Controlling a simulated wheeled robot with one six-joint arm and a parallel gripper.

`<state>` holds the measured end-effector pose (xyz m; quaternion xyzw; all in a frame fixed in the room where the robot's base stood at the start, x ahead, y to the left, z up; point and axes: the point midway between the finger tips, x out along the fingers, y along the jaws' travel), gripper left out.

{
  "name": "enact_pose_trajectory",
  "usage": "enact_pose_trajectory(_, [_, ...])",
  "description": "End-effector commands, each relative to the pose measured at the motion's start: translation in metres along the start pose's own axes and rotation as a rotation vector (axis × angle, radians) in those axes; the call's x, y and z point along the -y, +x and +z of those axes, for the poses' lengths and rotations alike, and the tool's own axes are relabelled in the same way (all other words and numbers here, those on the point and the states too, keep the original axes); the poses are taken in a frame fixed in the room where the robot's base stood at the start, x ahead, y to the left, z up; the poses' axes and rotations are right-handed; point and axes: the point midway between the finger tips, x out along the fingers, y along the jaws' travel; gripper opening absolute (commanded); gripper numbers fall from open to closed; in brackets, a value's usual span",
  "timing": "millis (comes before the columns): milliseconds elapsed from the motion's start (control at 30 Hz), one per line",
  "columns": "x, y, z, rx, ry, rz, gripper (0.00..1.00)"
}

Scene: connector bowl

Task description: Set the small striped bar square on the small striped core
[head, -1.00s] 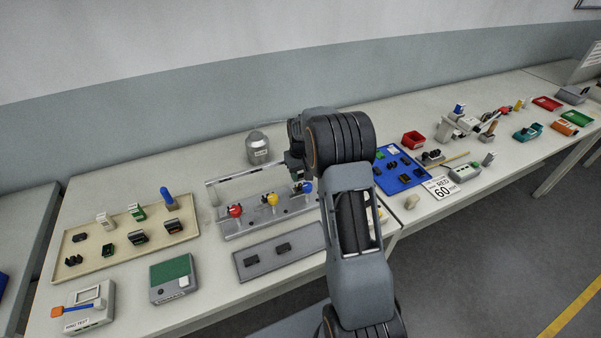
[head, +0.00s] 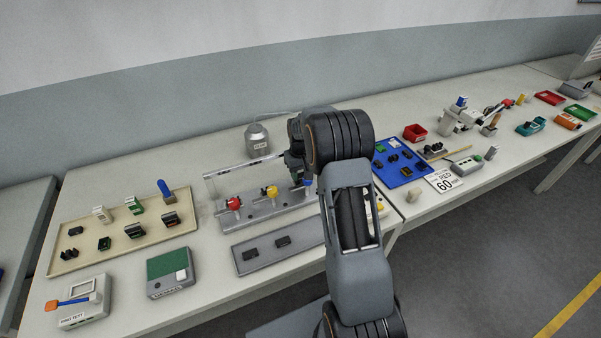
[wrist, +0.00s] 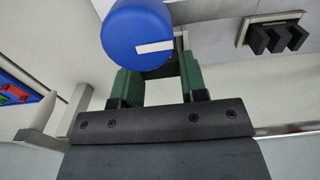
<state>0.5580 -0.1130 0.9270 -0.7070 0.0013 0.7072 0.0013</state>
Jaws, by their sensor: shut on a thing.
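My gripper (wrist: 160,83) shows in the wrist view with two green fingers. It is shut on a dark piece (wrist: 160,70), mostly hidden behind a round blue knob with a white mark (wrist: 137,33). In the head view my arm hides the fingertips, at the right end of the grey fixture (head: 262,213). Two dark blocks with pale and orange bands, one (head: 135,230) and another (head: 171,219), stand on the beige tray (head: 90,258) at the left. I cannot tell which pieces are the small striped bar and core.
The fixture carries a red knob (head: 233,203) and a yellow knob (head: 270,192). A grey tray (head: 268,262) with two black pieces lies in front. A blue tray (head: 401,178) of small parts lies right of my arm. A grey jar (head: 257,138) stands behind.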

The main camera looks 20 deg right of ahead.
Motion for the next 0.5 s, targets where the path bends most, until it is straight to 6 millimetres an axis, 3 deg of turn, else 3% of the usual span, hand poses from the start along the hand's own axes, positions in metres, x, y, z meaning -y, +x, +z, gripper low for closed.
enact_pose_trajectory(333, [0.0000, -0.0002, -0.0001, 0.000, 0.000, 0.000, 0.69])
enact_pose_trajectory(500, [0.0000, -0.0001, 0.0000, 0.000, 0.000, 0.000, 0.69])
